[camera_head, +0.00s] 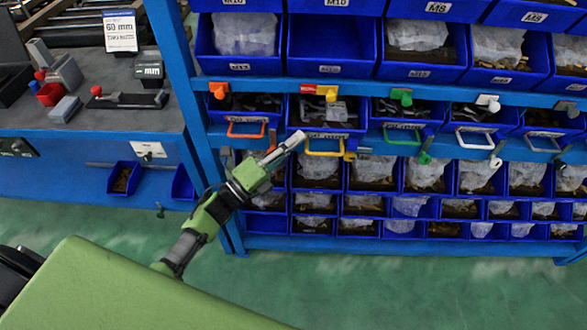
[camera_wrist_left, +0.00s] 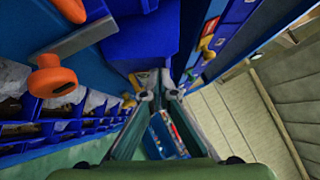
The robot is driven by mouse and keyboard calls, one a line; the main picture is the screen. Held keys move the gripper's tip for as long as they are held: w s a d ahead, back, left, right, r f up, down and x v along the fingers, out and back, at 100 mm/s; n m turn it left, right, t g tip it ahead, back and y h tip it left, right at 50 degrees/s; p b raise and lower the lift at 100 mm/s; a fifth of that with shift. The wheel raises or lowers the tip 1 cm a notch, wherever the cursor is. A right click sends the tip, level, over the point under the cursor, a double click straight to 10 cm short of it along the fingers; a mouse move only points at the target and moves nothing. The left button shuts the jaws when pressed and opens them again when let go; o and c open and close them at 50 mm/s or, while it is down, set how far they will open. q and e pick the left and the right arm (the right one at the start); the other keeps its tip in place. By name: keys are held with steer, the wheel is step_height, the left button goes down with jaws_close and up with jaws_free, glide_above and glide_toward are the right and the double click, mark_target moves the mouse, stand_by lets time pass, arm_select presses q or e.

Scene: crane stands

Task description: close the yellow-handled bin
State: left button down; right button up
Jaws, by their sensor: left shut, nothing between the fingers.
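The yellow-handled bin (camera_head: 325,128) is a blue bin in the handled row of the rack in the head view. Its yellow handle (camera_head: 325,153) hangs lower than the orange and green handles beside it, so the bin seems to stand out from the row. My left gripper (camera_head: 294,142) is shut and empty, its tips just left of the yellow handle; I cannot tell whether they touch it. In the left wrist view the shut fingers (camera_wrist_left: 158,88) point toward blue bin surfaces. My right gripper is out of view.
Bins with an orange handle (camera_head: 246,133), a green handle (camera_head: 402,140) and a white handle (camera_head: 474,139) share the row. Coloured knobs line the blue rail above. A workbench (camera_head: 90,122) stands at left. The green floor (camera_head: 400,290) in front is clear.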

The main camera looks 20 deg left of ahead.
mark_target(295, 124)
arm_select(q)
steer(key=w, duration=0.1)
steer(key=w+a+b, duration=0.1)
steer(key=w, duration=0.1)
steer(key=w+b, duration=0.1)
steer(key=w, duration=0.1)
steer(key=shift+w+a+f, duration=0.1)
steer(key=shift+a, duration=0.15)
steer(key=shift+a+r, duration=0.1)
steer(key=shift+r, duration=0.15)
steer(key=shift+b, duration=0.3)
